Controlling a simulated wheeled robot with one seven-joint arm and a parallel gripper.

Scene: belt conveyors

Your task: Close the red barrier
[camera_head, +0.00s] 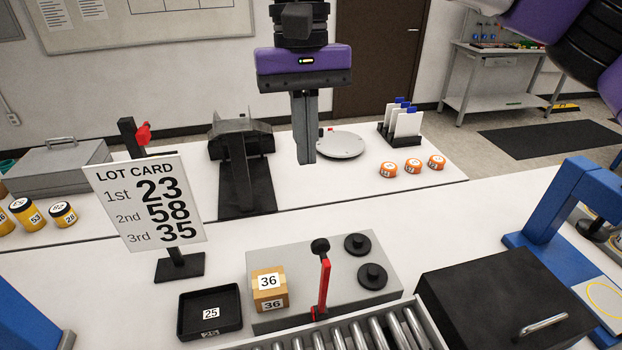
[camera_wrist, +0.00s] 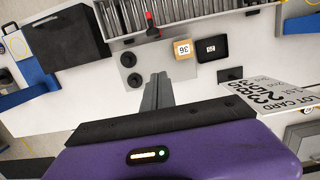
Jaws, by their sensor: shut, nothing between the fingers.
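The red barrier (camera_head: 323,285) is a narrow red bar standing raised, nearly upright, at the near edge of a grey plate beside the roller conveyor. A round black knob (camera_head: 320,246) shows at its top. In the wrist view the red barrier (camera_wrist: 150,20) is seen from above, small, beside the rollers. My gripper (camera_head: 304,160) points down with its fingers together and empty, above the far table and well behind the barrier. In the wrist view my gripper (camera_wrist: 158,77) shows shut fingers, apart from the barrier.
The roller conveyor (camera_head: 376,335) runs along the front. The grey plate (camera_head: 290,262) carries two black discs (camera_head: 372,276) and a box marked 36 (camera_head: 269,282). A black tray (camera_head: 210,312), a lot card (camera_head: 150,200) and a large black box (camera_head: 500,295) stand around it.

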